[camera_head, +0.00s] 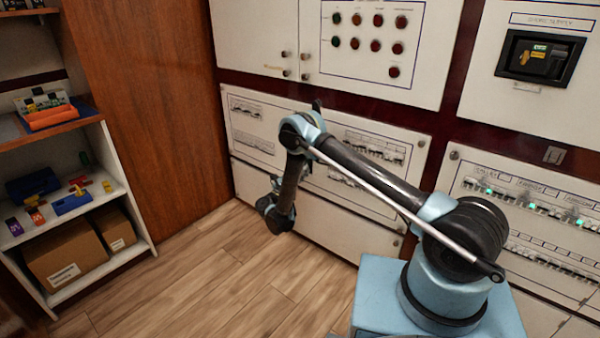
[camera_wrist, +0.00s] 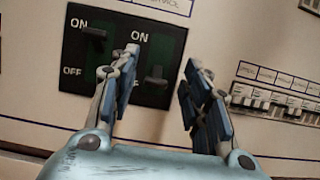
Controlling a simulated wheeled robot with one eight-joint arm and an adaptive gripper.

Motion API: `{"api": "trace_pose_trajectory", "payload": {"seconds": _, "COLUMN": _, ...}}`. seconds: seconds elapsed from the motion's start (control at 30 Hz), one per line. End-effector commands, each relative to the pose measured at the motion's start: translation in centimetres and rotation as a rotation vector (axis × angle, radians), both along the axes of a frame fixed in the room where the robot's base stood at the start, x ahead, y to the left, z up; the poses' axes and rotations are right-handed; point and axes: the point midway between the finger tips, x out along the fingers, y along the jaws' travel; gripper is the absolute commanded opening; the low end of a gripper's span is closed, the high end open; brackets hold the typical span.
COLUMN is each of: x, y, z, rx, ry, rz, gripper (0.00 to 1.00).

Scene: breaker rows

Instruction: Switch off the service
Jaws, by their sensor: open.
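In the wrist view a dark switch plate holds two levers beside ON and OFF marks, under a label strip (camera_wrist: 165,3) whose readable part ends like "SERVICE". The left lever (camera_wrist: 94,32) is up, near its ON mark. My gripper (camera_wrist: 161,66) is open and empty before the plate. Its left finger covers part of the plate between the levers; its right finger is at the plate's right edge. In the head view the switch plate cannot be made out behind my arm.
A row of small breakers (camera_wrist: 275,103) is right of the plate. In the head view, lit breaker rows (camera_head: 530,205) are at right, a panel of round buttons (camera_head: 375,45) above, and a shelf (camera_head: 130,215) with boxes at left. The wooden floor (camera_head: 200,285) is clear.

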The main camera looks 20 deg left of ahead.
Motion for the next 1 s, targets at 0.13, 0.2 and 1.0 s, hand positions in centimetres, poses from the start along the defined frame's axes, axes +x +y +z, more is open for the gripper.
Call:
{"api": "trace_pose_trajectory", "payload": {"seconds": 0.13, "x": -0.4, "y": 0.2, "z": -0.2, "rx": 0.000, "ry": 0.001, "rz": 0.001, "gripper": 0.43}}
{"api": "trace_pose_trajectory", "payload": {"seconds": 0.2, "x": -1.0, "y": 0.5, "z": -0.4, "rx": 0.000, "ry": 0.001, "rz": 0.002, "gripper": 0.43}}
{"api": "trace_pose_trajectory", "payload": {"seconds": 1.0, "x": -13.1, "y": 5.4, "z": -1.1, "rx": 0.000, "ry": 0.002, "rz": 0.000, "gripper": 0.43}}
